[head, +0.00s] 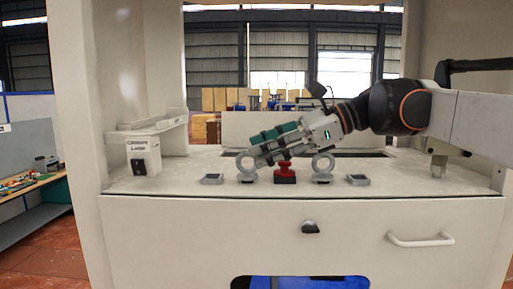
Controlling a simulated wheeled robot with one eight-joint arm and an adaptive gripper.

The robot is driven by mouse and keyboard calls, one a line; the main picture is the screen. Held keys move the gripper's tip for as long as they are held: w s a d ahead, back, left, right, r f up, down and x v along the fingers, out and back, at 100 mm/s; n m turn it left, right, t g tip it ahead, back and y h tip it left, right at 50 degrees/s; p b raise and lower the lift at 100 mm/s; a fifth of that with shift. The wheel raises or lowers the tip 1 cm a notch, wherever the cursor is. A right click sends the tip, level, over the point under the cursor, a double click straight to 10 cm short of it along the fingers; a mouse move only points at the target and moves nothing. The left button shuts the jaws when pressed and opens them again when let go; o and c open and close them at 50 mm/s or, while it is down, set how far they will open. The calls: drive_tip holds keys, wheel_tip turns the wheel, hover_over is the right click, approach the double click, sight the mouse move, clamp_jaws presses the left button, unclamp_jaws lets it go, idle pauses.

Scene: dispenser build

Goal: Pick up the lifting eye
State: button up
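Two grey lifting eyes stand upright on the white worktop in the head view. The left lifting eye (246,175) is partly hidden behind or between the fingertips of my gripper.
A red knob on a dark base (285,173) stands between the eyes, below my gripper. Small grey square pieces lie at the left (212,179) and right (358,180). A labelled white box (143,155) stands at the left. The cabinet's walls frame the worktop.

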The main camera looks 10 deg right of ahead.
drive_tip(key=shift+x, duration=1.25)
clamp_jaws()
drive_tip(key=shift+r, duration=0.1)
wheel_tip(320, 180, up, 19)
drive_tip(key=b, duration=0.2)
drive_tip(key=shift+m, duration=0.7)
drive_tip(key=a+f+b, duration=0.2)
drive_tip(key=f+b, duration=0.1)
drive_tip(key=f, duration=0.2)
drive_tip(key=w+a+f+b, duration=0.1)
drive_tip(key=a+f+b, duration=0.2)
drive_tip(key=f, duration=0.2)
drive_tip(key=a+f+b, duration=0.2)
drive_tip(key=f+b, duration=0.1)
drive_tip(key=f, duration=0.3)
drive_tip(key=shift+w+a+f, duration=0.1)
drive_tip(key=shift+w+a, duration=0.15)
drive_tip(key=shift+f+b, duration=0.4)
drive_tip(key=shift+f, duration=0.65)
